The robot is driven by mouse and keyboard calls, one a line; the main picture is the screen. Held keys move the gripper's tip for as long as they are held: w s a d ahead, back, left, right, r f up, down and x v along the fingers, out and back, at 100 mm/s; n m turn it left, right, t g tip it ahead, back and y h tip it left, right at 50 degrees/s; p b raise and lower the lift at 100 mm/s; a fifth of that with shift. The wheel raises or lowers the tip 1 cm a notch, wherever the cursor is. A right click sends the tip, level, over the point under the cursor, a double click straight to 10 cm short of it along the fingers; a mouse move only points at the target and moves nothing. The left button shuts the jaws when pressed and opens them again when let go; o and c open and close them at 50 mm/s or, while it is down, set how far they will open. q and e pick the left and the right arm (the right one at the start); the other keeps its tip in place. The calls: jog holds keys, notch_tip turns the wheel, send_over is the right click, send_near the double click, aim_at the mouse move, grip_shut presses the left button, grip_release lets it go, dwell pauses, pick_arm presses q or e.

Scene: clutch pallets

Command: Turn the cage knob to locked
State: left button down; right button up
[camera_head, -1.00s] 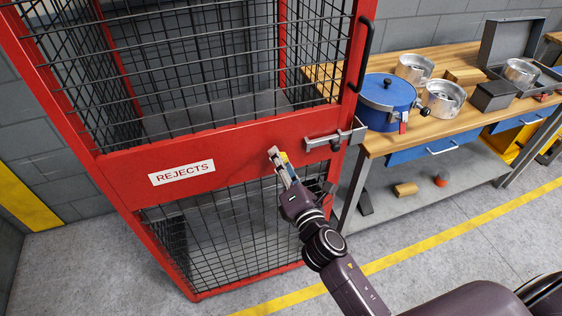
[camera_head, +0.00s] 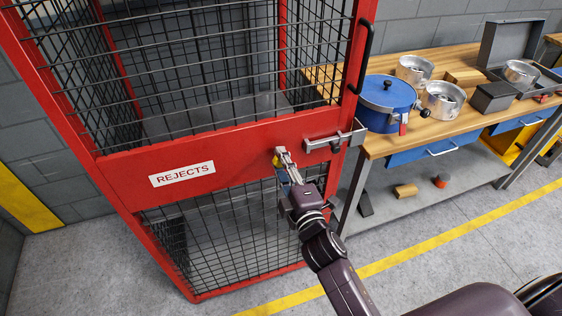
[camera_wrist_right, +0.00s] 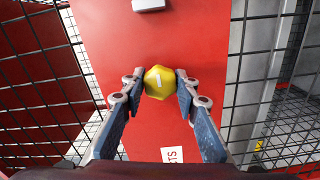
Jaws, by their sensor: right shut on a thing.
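The red cage (camera_head: 122,171) has a solid red panel across its door with a white REJECTS label. The yellow knob (camera_wrist_right: 160,82) sits on this panel, with a short white mark on its face. In the head view only a bit of the knob (camera_head: 277,160) shows beside the fingers. My right gripper (camera_wrist_right: 160,85) is shut on the knob, one finger on each side of it. It also shows in the head view (camera_head: 281,157), reaching up to the panel from below. My left gripper is not in view.
A metal latch bar (camera_head: 335,138) is on the panel, right of the knob. A wooden workbench (camera_head: 450,122) at the right carries a blue pot (camera_head: 387,103), several metal parts and boxes. Wire mesh lies above and below the panel. The floor in front is open.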

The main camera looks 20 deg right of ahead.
jog(key=shift+m, duration=0.3)
jog(key=o, duration=1.2)
jog(key=s, duration=1.2)
jog(key=shift+d, duration=0.25)
